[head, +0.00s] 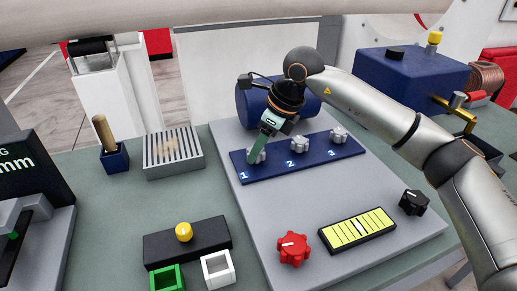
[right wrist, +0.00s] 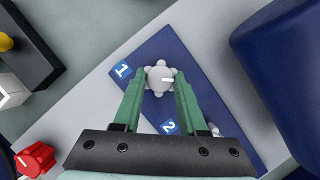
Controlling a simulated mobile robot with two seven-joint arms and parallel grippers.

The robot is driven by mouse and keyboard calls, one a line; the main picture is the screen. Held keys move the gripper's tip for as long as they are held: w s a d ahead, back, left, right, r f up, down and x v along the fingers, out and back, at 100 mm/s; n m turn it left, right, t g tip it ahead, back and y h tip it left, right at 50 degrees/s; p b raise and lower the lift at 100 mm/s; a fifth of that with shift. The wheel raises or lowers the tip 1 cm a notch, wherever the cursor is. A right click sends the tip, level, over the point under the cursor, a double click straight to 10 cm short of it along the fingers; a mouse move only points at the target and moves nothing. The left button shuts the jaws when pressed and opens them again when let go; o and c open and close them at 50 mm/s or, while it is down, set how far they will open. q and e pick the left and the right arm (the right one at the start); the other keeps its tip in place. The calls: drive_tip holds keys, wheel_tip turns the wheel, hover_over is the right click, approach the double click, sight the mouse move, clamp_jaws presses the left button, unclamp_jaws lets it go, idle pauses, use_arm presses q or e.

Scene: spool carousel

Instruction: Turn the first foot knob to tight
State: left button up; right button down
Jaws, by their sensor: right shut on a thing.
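The first foot knob, a light grey lobed knob (right wrist: 159,78) with a white pointer line, stands beside the "1" label on a dark blue strip (head: 308,161). In the right wrist view its pointer line points right. My right gripper (right wrist: 160,92) is shut on this knob, one green finger on each side. In the head view the right gripper (head: 257,157) comes down over the knob and partly hides it. Knobs 2 (head: 299,144) and 3 (head: 338,135) stand free on the same strip. My left gripper is not in view.
A blue cylinder (head: 248,104) lies behind the strip. On the grey plate are a red knob (head: 293,248), a yellow level gauge (head: 357,229) and a black knob (head: 413,202). A black block with a yellow button (head: 183,232) is at left.

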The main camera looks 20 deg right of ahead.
drive_tip(key=m+b, duration=0.1)
drive_tip(key=m, duration=0.1)
drive_tip(key=shift+a+m+t+h, duration=0.1)
drive_tip(key=shift+m+t+h, duration=0.3)
drive_tip(key=m+h+b, duration=0.1)
drive_tip(key=m, duration=0.2)
drive_tip(key=shift+a+m+t, duration=0.1)
drive_tip(key=shift+m+t, duration=0.2)
drive_tip(key=m+h+b, duration=0.1)
drive_tip(key=m, duration=0.2)
drive_tip(key=shift+m+h, duration=0.3)
drive_tip(key=shift+a+m+h+b, duration=0.15)
drive_tip(key=shift+m+h+b, duration=0.65)
drive_tip(key=shift+m, duration=1.2)
drive_tip(key=shift+c, duration=2.2)
unclamp_jaws()
